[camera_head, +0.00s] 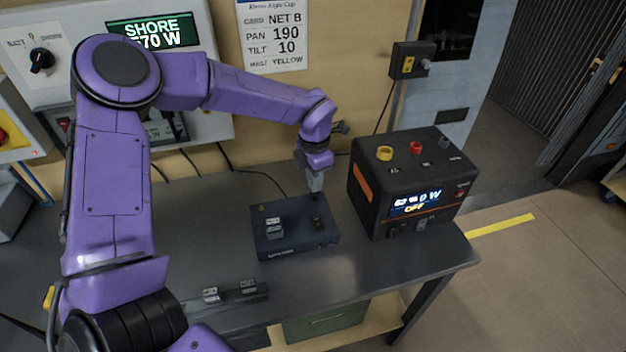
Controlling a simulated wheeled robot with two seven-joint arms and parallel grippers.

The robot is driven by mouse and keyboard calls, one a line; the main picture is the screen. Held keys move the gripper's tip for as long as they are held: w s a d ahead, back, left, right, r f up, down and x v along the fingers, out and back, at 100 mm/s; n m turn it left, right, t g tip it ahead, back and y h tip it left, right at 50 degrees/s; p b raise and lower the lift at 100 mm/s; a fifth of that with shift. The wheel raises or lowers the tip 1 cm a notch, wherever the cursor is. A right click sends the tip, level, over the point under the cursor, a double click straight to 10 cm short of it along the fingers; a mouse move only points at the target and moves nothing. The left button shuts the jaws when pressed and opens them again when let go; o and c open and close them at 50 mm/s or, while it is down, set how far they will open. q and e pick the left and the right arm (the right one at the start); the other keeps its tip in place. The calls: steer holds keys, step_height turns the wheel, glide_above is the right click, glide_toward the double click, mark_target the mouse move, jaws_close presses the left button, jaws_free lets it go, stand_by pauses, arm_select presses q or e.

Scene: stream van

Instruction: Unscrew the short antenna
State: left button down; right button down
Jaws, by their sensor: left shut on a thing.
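A flat dark blue box (290,242) lies on the grey table, with a light grey switch-like part (274,228) and a small black part (319,223) on its top. My left gripper (315,191) points down at the back right edge of this box. Its jaws are shut on a small dark thing, which I take to be the short antenna; the jaws hide most of it. I cannot tell whether it is still joined to the box. My right gripper is not in view.
A black power unit (388,200) reading "OFF" stands close right of the blue box, with yellow, red and grey terminals on top. A dark strip (228,296) with small grey parts lies at the table's front. Cables run behind. Bare table (370,262) shows in front.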

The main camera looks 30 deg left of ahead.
arm_select(q)
steer(key=shift+d+n+b, duration=0.15)
steer(key=shift+n+b, duration=0.4)
steer(key=shift+n, duration=1.05)
steer(key=shift+f+n+b, duration=0.1)
steer(key=shift+n+b, duration=0.25)
steer(key=shift+n, duration=0.25)
steer(key=shift+n+b, duration=0.7)
steer(key=shift+n, duration=0.7)
steer(key=shift+n+b, duration=0.35)
steer(key=shift+n, duration=0.15)
steer(key=shift+n+b, duration=0.85)
steer(key=shift+n, duration=0.55)
